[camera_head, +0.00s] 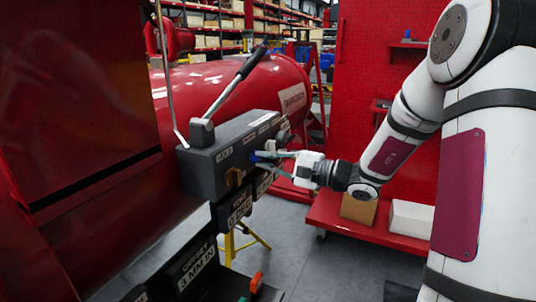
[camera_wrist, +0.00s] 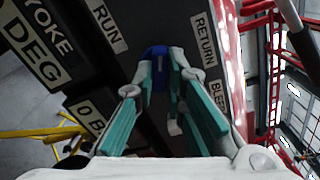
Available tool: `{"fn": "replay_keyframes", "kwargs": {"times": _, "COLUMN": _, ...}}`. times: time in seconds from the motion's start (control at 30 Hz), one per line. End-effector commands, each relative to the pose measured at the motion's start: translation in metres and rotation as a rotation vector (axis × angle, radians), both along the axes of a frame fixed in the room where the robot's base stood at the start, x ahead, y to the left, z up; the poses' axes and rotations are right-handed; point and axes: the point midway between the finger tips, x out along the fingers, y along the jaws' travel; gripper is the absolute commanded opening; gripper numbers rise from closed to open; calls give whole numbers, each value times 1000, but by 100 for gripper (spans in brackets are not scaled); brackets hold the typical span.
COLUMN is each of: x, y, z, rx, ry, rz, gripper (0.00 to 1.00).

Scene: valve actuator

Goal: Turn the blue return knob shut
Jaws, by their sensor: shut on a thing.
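The blue return knob (camera_wrist: 158,52) shows in the wrist view on the face of the dark valve block, beside a RETURN label (camera_wrist: 205,40). My gripper (camera_wrist: 160,75) has its two green-padded fingers on either side of the knob, shut on it. In the head view my gripper (camera_head: 270,158) reaches in from the right to the face of the grey block (camera_head: 205,170). Only a bit of the blue knob (camera_head: 257,155) shows there, the rest behind the fingers. The knob's exact turn angle is hard to tell.
A long lever (camera_head: 237,80) rises from the block's top. A brass-coloured part (camera_head: 234,178) sits on the block's face left of my gripper. Label plates (camera_head: 195,268) hang below. A red tank (camera_head: 255,90) lies behind, and a red bench (camera_head: 370,228) stands at right.

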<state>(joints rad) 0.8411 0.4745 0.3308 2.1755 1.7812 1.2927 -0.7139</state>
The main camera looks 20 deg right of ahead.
Motion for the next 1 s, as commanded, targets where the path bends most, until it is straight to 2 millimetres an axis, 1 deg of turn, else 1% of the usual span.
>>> {"fn": "replay_keyframes", "kwargs": {"times": 0.7, "x": -2, "y": 0, "z": 1, "rx": 517, "ry": 450, "rz": 0, "gripper": 0}}
{"fn": "replay_keyframes", "kwargs": {"times": 1.0, "x": -2, "y": 0, "z": 0, "rx": 699, "ry": 607, "rz": 0, "gripper": 0}}
